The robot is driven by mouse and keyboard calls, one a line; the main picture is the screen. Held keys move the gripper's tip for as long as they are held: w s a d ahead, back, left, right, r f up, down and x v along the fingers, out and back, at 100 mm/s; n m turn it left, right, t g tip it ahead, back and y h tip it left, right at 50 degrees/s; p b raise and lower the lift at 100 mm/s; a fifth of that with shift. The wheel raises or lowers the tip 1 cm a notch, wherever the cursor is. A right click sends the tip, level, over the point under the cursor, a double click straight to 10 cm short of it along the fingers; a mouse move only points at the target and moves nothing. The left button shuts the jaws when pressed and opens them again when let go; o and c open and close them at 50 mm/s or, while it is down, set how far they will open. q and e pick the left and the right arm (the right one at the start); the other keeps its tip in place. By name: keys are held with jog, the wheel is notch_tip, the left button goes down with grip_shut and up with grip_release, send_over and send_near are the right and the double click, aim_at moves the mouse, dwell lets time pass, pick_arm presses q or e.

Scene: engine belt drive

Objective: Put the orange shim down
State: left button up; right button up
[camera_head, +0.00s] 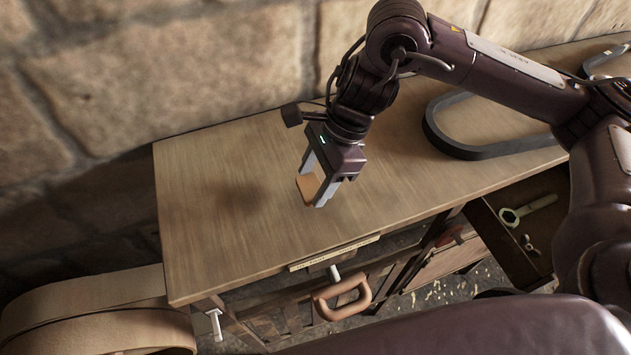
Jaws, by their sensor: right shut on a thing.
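My right gripper (315,190) is in the head view, over the middle of the wooden tabletop (215,240). It points down and is shut on the orange shim (307,188), a small flat orange-tan piece between its grey fingers. The fingers hide part of the shim. A soft shadow lies on the wood to the left of the gripper, and the shim appears to be held above the surface. My left gripper is not in view.
A black belt loop (462,150) lies at the tabletop's right. An orange-tan handle (341,297) is below the front edge. A tan band (85,300) stands at lower left. The tabletop's left half is clear.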

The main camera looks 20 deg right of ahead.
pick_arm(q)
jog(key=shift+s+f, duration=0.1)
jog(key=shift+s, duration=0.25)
pick_arm(e)
jog(key=shift+f, duration=0.9)
jog(key=shift+f, duration=0.15)
jog(key=o, duration=1.2)
jog(key=shift+c, duration=0.2)
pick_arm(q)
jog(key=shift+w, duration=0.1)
pick_arm(e)
jog(key=shift+r, duration=0.2)
jog(key=shift+d+r, duration=0.15)
jog(key=shift+r, duration=0.05)
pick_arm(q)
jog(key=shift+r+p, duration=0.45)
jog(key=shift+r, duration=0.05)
pick_arm(e)
jog(key=v, duration=1.1)
jog(key=shift+r, duration=0.2)
